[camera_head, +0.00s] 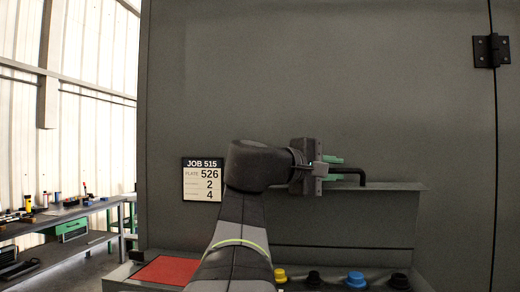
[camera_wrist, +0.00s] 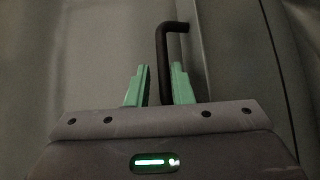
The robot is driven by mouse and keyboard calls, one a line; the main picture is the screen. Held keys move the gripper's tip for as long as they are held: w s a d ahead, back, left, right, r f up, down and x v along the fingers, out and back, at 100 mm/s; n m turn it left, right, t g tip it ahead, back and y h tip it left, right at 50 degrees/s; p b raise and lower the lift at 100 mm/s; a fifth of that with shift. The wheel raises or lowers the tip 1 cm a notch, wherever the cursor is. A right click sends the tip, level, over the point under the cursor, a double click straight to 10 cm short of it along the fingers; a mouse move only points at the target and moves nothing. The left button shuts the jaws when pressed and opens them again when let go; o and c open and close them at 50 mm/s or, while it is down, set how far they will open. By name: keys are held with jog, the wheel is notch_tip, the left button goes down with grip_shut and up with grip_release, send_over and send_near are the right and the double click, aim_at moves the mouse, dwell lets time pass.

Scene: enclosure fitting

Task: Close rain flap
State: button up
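The rain flap (camera_head: 385,215) is a dark grey panel on the front of the large grey cabinet, with its upper edge standing out from the cabinet face. A bent black bar handle (camera_head: 352,171) is at its upper edge, beside my gripper (camera_head: 335,169). In the wrist view, the handle (camera_wrist: 163,62) runs between the two green fingers of my gripper (camera_wrist: 159,84). Small gaps show on both sides of the bar, so the fingers are open around it and not clamped. My arm hides the left part of the flap.
The cabinet (camera_head: 300,80) fills most of the head view, with a black hinge (camera_head: 491,51) at upper right. A job sign (camera_head: 203,179) is on its face. Below are a red pad (camera_head: 166,270) and several coloured knobs, including a blue one (camera_head: 356,280). A workbench (camera_head: 60,215) stands far left.

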aim_at(330, 200)
jog(key=shift+w+d+r+n+g+y+p, duration=0.1)
jog(key=shift+w+r+n+g+y+p, duration=0.1)
jog(key=shift+w+p, duration=0.35)
jog(key=shift+w+d+r+n+g+y+p, duration=0.1)
jog(key=shift+w+r+p, duration=0.1)
jog(key=shift+p, duration=0.6)
jog(key=shift+w+d+r+n+g+y+p, duration=0.1)
jog(key=shift+w+r+p, duration=0.1)
jog(key=shift+w+p, duration=0.35)
jog(key=shift+w+d+f+n+p, duration=0.15)
jog(key=shift+w+p, duration=0.2)
jog(key=shift+p, duration=0.35)
jog(key=shift+w+d+f+n+p, duration=0.15)
jog(key=shift+w+p, duration=0.15)
jog(key=shift+p, duration=0.35)
jog(key=shift+s+a, duration=0.1)
jog(key=shift+a, duration=0.05)
